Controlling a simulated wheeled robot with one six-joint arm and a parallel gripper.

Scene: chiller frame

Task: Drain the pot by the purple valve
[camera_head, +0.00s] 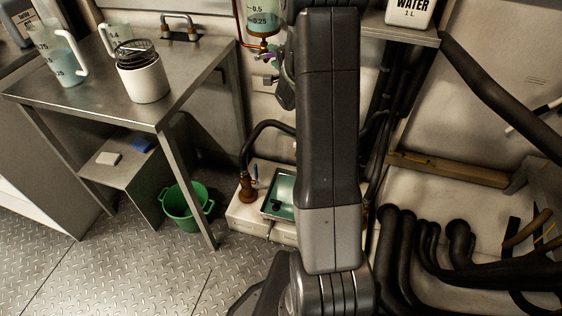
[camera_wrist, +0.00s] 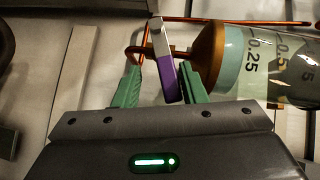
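The pot (camera_head: 262,21) is a clear graduated cylinder with a copper end, fixed to the wall in the head view, with greenish liquid in it. In the wrist view the pot (camera_wrist: 258,62) lies sideways at the right. The purple valve (camera_wrist: 168,78) is a lever with a pale metal end, on the thin copper pipe by the pot's copper end. My gripper (camera_wrist: 160,82) has its two green fingers apart, one on each side of the purple lever. The lever is close to the right finger; I cannot tell whether they touch. A gap shows on the left.
My arm hides the middle of the head view. A green bucket (camera_head: 186,210) stands on the floor beside a metal table (camera_head: 115,95) bearing jugs. A white box with a green-lined tray (camera_head: 281,192) is below the pot. Black hoses (camera_head: 410,240) crowd the right.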

